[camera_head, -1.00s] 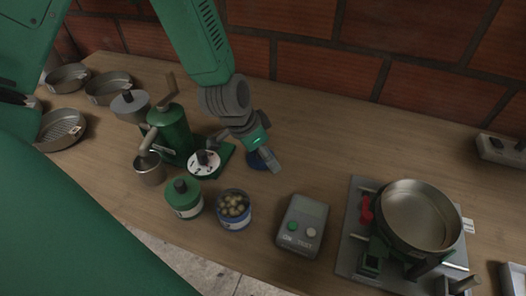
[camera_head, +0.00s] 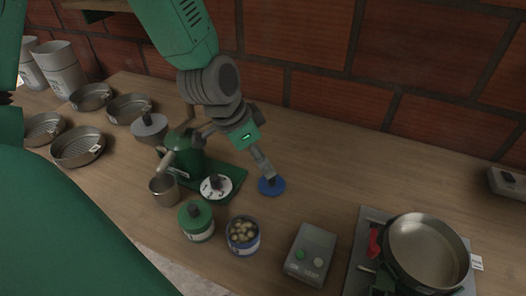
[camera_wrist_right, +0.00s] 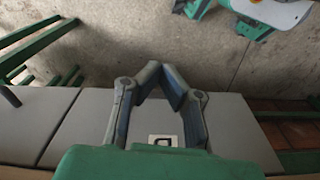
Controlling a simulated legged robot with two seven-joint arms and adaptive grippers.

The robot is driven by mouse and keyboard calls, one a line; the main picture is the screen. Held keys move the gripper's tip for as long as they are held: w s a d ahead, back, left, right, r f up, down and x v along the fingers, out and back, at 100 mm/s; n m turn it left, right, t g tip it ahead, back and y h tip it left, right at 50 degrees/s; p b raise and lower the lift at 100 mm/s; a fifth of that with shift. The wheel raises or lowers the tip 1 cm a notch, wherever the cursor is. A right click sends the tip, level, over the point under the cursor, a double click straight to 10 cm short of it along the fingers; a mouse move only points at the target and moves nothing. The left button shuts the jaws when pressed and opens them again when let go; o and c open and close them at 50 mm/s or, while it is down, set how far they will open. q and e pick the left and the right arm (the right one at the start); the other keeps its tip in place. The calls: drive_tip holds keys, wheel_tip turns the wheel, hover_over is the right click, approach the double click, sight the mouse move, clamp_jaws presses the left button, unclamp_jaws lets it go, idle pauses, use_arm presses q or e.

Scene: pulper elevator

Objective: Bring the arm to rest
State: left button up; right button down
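My left arm comes in from the upper left of the head view. Its gripper (camera_head: 262,165) hangs over the table, its fingers pointing down toward a blue lid (camera_head: 276,189). I cannot tell whether they touch it or how far apart they are. The blue lid lies on the wooden table (camera_head: 345,170) behind an open jar of pale balls (camera_head: 242,235). My right gripper (camera_wrist_right: 163,72) is in the right wrist view, above the floor, its fingertips close together with nothing seen between them. It is not seen in the head view.
Beside the lid stand a green pulper (camera_head: 188,160), a green-lidded jar (camera_head: 196,222) and a metal cup (camera_head: 164,190). Several sieves stand left. A brick wall (camera_head: 330,95) runs behind.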

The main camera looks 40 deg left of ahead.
use_arm(q)
drive_tip(key=shift+a, duration=0.25)
use_arm(e)
drive_tip(key=shift+a, duration=0.25)
